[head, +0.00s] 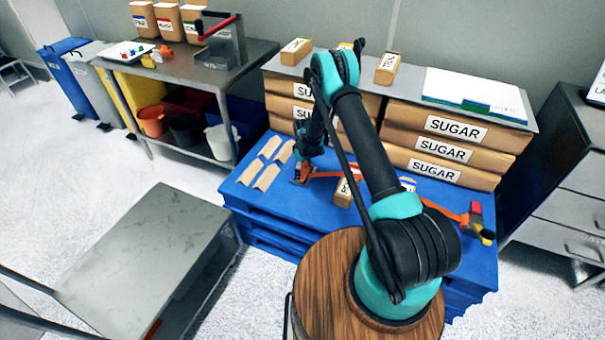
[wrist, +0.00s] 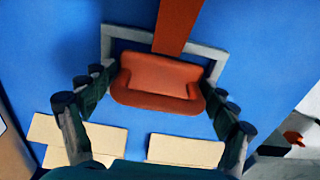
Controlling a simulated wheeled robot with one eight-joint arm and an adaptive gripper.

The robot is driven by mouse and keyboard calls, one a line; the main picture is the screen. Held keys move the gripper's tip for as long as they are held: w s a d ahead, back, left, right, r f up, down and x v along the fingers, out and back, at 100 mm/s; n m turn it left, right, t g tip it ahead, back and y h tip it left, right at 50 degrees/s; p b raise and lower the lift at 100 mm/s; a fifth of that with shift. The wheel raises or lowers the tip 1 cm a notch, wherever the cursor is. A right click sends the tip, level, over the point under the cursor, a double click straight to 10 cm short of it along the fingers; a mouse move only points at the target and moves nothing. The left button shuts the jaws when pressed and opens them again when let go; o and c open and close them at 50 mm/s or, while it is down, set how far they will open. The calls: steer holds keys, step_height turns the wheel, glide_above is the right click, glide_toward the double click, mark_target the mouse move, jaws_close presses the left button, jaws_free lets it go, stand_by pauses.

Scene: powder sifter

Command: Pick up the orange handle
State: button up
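The orange handle (wrist: 157,75) lies on the blue pallet top, and in the wrist view a flat orange bar (wrist: 173,25) runs from it to the top edge. A grey frame (wrist: 203,52) shows around its far side. My gripper (wrist: 155,88) is open, with one finger on each side of the handle. A gap shows on both sides; I cannot tell the height between the fingers and the handle. In the head view my gripper (head: 303,162) is low over the left end of the orange tool (head: 335,174), and my arm hides part of it.
The blue pallet (head: 225,187) also holds flat cardboard pieces (head: 268,178) and stacked sugar boxes (head: 440,145) behind. Another orange tool (head: 447,210) lies at its right side. A metal table (head: 140,255) stands front left. Loose tan pieces (wrist: 185,150) lie near my fingers.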

steer(key=c, duration=0.6)
steer(key=shift+o, duration=0.2)
